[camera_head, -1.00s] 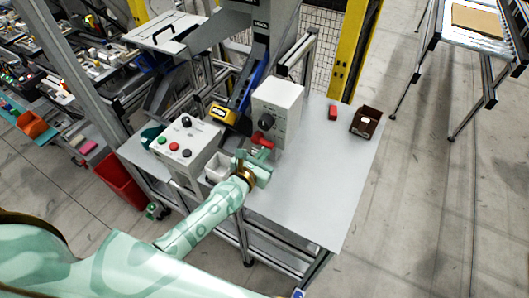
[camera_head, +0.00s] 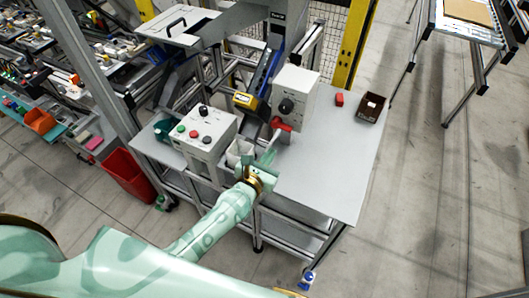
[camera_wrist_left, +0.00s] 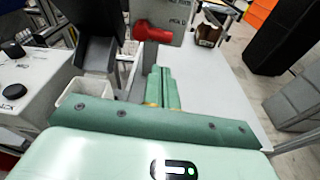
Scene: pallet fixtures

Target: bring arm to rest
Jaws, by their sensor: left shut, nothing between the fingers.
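My left arm comes in from the lower left in the head view. Its left gripper (camera_head: 270,154) is at the front edge of the grey work table (camera_head: 325,185), just short of the red handle (camera_head: 282,125) on the grey box with a black knob (camera_head: 294,95). In the left wrist view the two fingers (camera_wrist_left: 162,80) lie together with nothing between them. The red handle (camera_wrist_left: 152,32) is ahead of them, apart from the fingertips. My right gripper is in neither view.
A control box with buttons (camera_head: 207,130) and a white bin (camera_head: 240,152) stand left of my gripper. A small red block (camera_head: 339,99) and a dark brown bin (camera_head: 370,107) are at the table's back right. The table's front right is clear.

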